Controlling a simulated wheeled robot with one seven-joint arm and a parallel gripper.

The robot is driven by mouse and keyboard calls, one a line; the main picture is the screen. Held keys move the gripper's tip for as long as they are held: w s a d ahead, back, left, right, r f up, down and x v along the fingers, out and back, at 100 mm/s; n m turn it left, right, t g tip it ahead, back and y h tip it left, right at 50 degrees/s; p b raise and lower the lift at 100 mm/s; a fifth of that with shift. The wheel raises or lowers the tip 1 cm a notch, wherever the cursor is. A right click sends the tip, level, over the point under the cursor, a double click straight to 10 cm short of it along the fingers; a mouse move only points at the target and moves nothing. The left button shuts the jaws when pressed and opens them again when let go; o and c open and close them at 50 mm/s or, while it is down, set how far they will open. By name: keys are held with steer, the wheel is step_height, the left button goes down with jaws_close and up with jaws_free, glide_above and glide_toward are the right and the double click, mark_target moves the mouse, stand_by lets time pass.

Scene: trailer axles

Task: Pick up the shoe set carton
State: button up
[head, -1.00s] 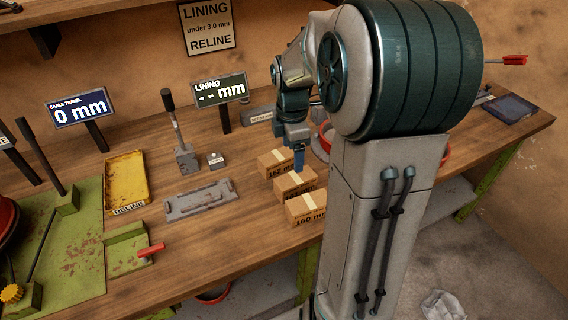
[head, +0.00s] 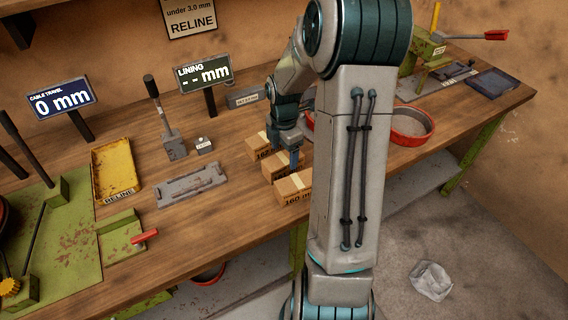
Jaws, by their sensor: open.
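Three small brown cartons with pale tape and "160 mm" print stand in a row on the workbench in the head view: a far carton (head: 257,150), a middle carton (head: 275,170) and a near carton (head: 294,191). I cannot tell from the print which is the shoe set carton. My gripper (head: 288,160) points down, open, at the far and middle cartons, with a finger in front of part of them. I cannot tell whether it touches either one. My arm hides the bench just to the right of the cartons.
A grey metal plate (head: 192,185) and a yellow RELINE tray (head: 117,170) lie to the left. A lever block (head: 174,145) and the LINING sign (head: 204,74) stand behind. A red-rimmed bowl (head: 412,128) is to the right. Crumpled material (head: 431,281) lies on the floor.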

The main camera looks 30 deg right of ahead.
mark_target(283, 158)
steer(key=shift+w+f+p, duration=0.15)
steer(key=shift+f+p, duration=0.05)
steer(key=shift+f, duration=0.95)
steer(key=shift+w+f+p, duration=0.15)
steer(key=shift+f+p, duration=0.05)
steer(key=shift+f, duration=0.95)
steer(key=c, duration=1.5)
steer(key=shift+r, duration=0.15)
